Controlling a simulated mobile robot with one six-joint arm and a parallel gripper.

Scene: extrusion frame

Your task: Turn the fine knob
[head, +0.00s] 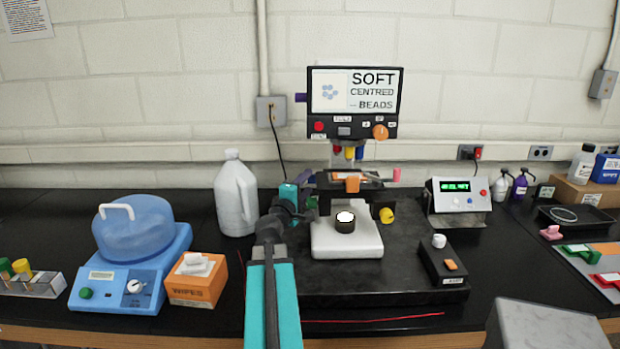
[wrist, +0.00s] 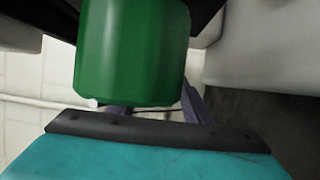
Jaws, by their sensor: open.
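The microscope (head: 348,247) stands in the middle of the bench, with a white base and a screen on top. A green knob (head: 311,206) shows in small part on its left side, beside my gripper (head: 304,187). A yellow knob (head: 386,215) is on its right side. No label shows which one is the fine knob. In the wrist view the green knob (wrist: 130,50) is large and close, in front of my gripper (wrist: 158,110). The purple fingers are apart and partly hidden behind it. I cannot tell whether they touch it.
A white jug (head: 235,197) stands left of my arm. An orange wipes box (head: 197,285) and a blue device (head: 130,285) are farther left. A black control box (head: 442,265) sits right of the microscope. A red wire (head: 375,319) lies in front.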

